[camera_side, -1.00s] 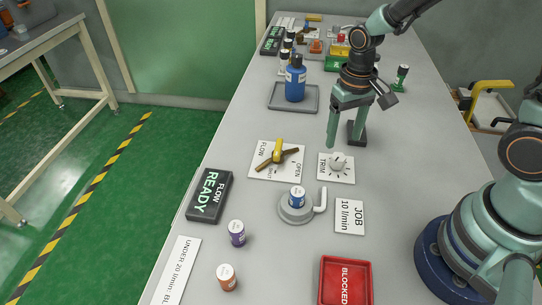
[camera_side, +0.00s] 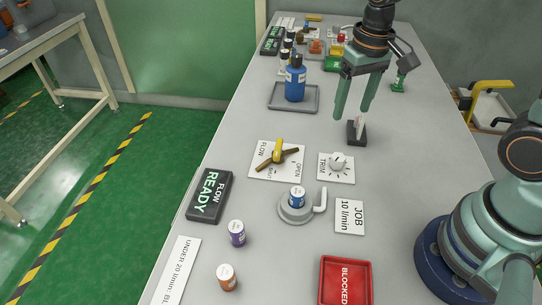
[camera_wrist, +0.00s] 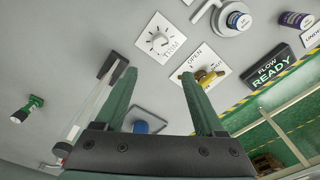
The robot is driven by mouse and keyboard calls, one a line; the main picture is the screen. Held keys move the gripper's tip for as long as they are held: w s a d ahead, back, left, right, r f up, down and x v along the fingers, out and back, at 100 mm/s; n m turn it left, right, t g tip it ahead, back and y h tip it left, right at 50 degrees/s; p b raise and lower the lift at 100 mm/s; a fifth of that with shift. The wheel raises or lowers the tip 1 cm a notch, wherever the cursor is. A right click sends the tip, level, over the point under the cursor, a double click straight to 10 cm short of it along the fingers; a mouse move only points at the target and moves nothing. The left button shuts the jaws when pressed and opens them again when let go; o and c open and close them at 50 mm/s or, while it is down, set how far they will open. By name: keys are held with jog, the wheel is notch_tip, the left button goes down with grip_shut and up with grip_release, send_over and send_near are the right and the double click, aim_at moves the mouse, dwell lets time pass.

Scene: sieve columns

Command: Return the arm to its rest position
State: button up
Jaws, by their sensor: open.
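My gripper (camera_side: 351,116) is raised above the bench, pointing down, with its two green fingers apart and nothing between them. In the wrist view my gripper (camera_wrist: 158,76) also shows a clear gap between its fingers. In the side view its fingertips appear just behind a small dark stand (camera_side: 357,134) holding a pale upright piece. My arm reaches over the far half of the bench, its upper part cut off by the top edge of the picture.
The flow valve (camera_side: 280,157), trim knob (camera_side: 337,161) and blue column (camera_side: 297,197) in its clamp stand nearer. Purple (camera_side: 237,233) and orange (camera_side: 227,277) columns and a red BLOCKED tray (camera_side: 345,260) are in front. A blue bottle (camera_side: 295,82) stands on a grey tray (camera_side: 310,107).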

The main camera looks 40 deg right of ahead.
jog(key=s+d+r+n+t, duration=0.1)
jog(key=s+r+n+t, duration=0.1)
jog(key=r+t, duration=0.3)
jog(key=shift+d+v, duration=0.4)
jog(key=shift+v, duration=1.65)
